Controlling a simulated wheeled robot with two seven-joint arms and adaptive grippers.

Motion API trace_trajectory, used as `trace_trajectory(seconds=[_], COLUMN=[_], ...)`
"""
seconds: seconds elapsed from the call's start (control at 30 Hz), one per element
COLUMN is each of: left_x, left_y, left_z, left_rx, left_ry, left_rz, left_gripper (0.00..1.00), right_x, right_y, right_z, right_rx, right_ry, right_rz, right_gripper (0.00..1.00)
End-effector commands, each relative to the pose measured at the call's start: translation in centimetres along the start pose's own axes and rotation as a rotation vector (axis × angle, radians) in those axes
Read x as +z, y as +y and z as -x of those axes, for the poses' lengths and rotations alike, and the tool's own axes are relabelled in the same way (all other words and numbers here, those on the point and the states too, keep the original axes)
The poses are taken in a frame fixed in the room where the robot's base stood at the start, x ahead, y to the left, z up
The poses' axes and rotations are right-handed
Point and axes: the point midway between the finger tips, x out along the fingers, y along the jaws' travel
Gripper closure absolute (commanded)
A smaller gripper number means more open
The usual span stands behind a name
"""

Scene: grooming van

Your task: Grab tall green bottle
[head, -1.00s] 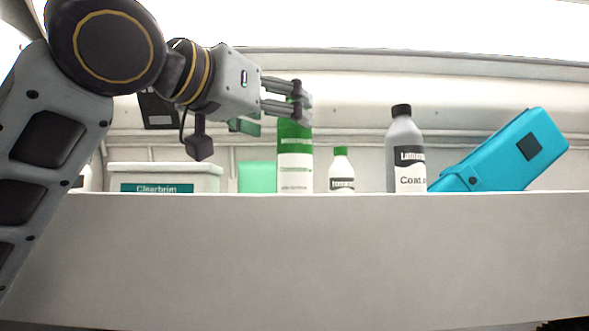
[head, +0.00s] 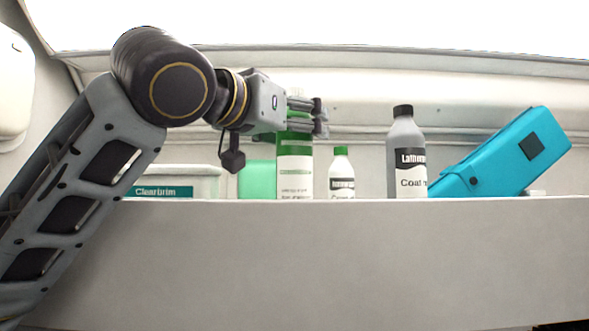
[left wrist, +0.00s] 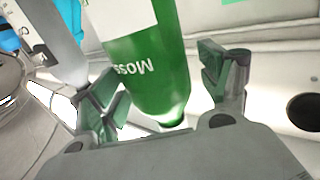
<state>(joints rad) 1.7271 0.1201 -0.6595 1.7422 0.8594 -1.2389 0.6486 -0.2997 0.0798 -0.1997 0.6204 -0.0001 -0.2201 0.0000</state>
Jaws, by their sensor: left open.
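The tall green bottle (head: 294,172), green with a white label band, stands on the shelf (head: 330,262) in the head view. My left gripper (head: 319,118) is open at the bottle's upper part, its fingers covering the top there. In the left wrist view the green bottle (left wrist: 140,60) shows upside down, lying between the two spread fingers (left wrist: 172,88), with a visible gap to the right finger. Contact with the left finger cannot be told. My right gripper is not in view.
A small white bottle with a green cap (head: 341,180) stands close right of the tall one. Farther right are a grey bottle (head: 405,150) and a leaning blue case (head: 505,155). A white Clearbrim box (head: 195,178) and a mint-green item (head: 256,180) stand left.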

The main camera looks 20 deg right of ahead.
Motion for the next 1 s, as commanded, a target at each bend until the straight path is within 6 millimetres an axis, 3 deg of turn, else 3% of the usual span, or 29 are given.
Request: trace_trajectory(seconds=[0.37, 0.9, 1.0], left_x=[0.06, 0.05, -0.03], left_y=[0.01, 0.0, 0.0], left_z=[0.02, 0.03, 0.08], left_rx=[0.0, 0.0, 0.0], left_ry=[0.0, 0.0, 0.002], left_rz=[0.0, 0.0, 0.0], left_gripper=[0.24, 0.93, 1.0], right_x=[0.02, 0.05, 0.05], right_y=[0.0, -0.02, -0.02], right_z=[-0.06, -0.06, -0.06], right_rx=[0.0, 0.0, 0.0], right_ry=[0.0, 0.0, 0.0], right_rz=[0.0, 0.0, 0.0], right_gripper=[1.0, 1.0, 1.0])
